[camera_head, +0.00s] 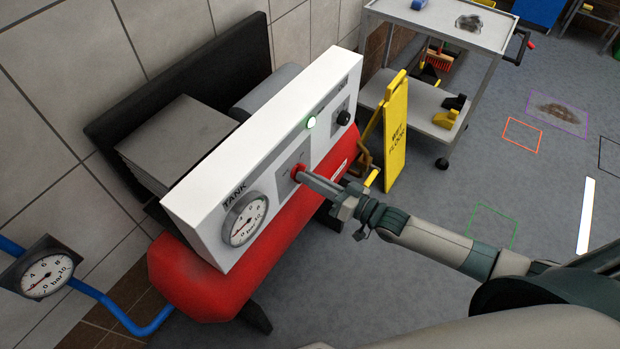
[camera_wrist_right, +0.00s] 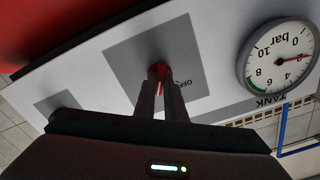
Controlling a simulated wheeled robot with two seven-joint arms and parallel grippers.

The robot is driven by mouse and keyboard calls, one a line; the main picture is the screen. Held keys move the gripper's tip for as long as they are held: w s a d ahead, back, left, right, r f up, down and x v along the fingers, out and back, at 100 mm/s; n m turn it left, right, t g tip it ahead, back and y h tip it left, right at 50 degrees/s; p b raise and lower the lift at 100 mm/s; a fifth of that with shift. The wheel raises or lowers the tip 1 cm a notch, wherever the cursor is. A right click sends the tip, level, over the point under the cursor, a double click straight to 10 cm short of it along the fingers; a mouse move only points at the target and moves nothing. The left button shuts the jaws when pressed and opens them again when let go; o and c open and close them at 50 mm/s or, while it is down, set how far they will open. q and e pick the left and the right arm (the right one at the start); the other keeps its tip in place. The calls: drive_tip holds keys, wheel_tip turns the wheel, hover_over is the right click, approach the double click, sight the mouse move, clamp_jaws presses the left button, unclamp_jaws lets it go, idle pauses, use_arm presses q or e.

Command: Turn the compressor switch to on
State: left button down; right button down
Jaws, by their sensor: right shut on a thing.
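The compressor (camera_head: 262,150) has a white control panel above a red tank (camera_head: 200,275). Its red switch knob (camera_head: 297,171) sits on a grey plate in the middle of the panel. My right gripper (camera_head: 303,175) is at the knob, fingers shut on it. In the right wrist view the knob (camera_wrist_right: 158,72) shows between the fingertips (camera_wrist_right: 160,88), with a pale mark line on it and the word OFF beside it. The tank gauge (camera_head: 245,218) needle is near the low end. My left gripper is not in view.
A black knob (camera_head: 343,117) is at the panel's right end. A yellow wet floor sign (camera_head: 396,130) and a grey cart (camera_head: 440,30) stand to the right. A second gauge (camera_head: 45,275) on a blue hose is at left. The floor at right is mostly clear.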

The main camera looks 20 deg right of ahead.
drive_tip(key=shift+f+m, duration=0.1)
drive_tip(key=shift+m, duration=1.3)
drive_tip(key=shift+b, duration=0.3)
drive_tip(key=c, duration=1.8)
unclamp_jaws()
drive_tip(key=shift+b+v, duration=2.35)
drive_tip(key=shift+v, duration=6.4)
